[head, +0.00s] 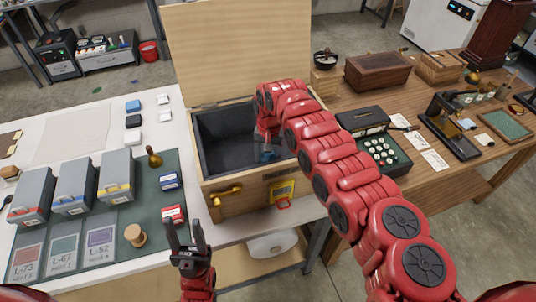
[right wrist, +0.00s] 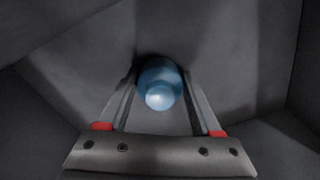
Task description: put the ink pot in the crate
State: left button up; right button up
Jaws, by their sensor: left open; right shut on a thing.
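The crate (head: 228,192) is a wooden box with its lid raised and a dark grey lining. It stands at the middle of the head view. My right arm reaches over its right side, with the right gripper (right wrist: 160,100) down inside it. That gripper is shut on the blue ink pot (right wrist: 159,84), with the lining around it in the right wrist view. In the head view a small blue part of the ink pot (head: 267,155) shows below my wrist; the fingers are mostly hidden there. My left gripper (head: 186,232) is open and empty in front of the crate, at the table's front edge.
A green mat (head: 125,222) left of the crate holds grey boxes (head: 75,188), a wooden stamp (head: 135,236) and labelled cards (head: 60,247). Right of the crate are a case of round keys (head: 380,150) and a brown box (head: 377,72). The raised lid (head: 235,45) stands behind.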

jog(key=o, duration=1)
jog(key=shift+s+f, duration=0.1)
jog(key=o, duration=0.5)
jog(key=shift+r, duration=0.5)
notch_tip(320, 180, up, 10)
jog(key=b, duration=0.3)
jog(key=shift+d+b, duration=0.15)
jog(key=shift+b, duration=0.15)
jog(key=shift+r, duration=0.65)
